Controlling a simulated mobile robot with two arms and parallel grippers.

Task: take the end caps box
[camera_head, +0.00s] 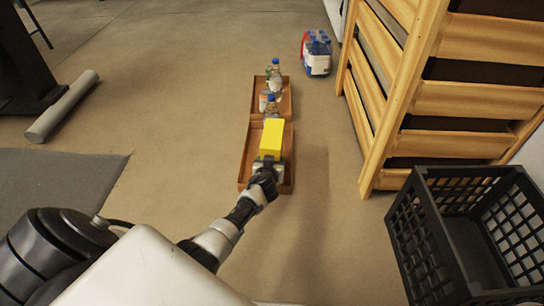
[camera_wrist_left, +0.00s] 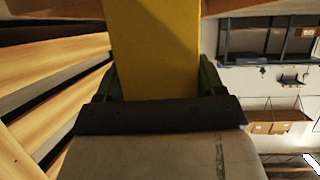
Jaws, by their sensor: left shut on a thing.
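A plain yellow box (camera_head: 271,138), which I take to be the end caps box, is over the near wooden tray (camera_head: 244,165) in the head view. My left gripper (camera_head: 268,160) is shut on the near end of the box. I cannot tell whether the box still touches the tray. In the left wrist view the yellow box (camera_wrist_left: 155,50) fills the top middle, between the two dark fingers of my left gripper (camera_wrist_left: 160,85). Its far end is out of that view. My right gripper is not in view.
A second wooden tray (camera_head: 257,90) with several bottles (camera_head: 275,70) lies just beyond. A blue bottle pack (camera_head: 317,55) stands farther back. A slatted wooden rack (camera_head: 400,90) and a black crate (camera_head: 415,240) stand on the right. A grey roll (camera_head: 63,105) lies left; the floor between is clear.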

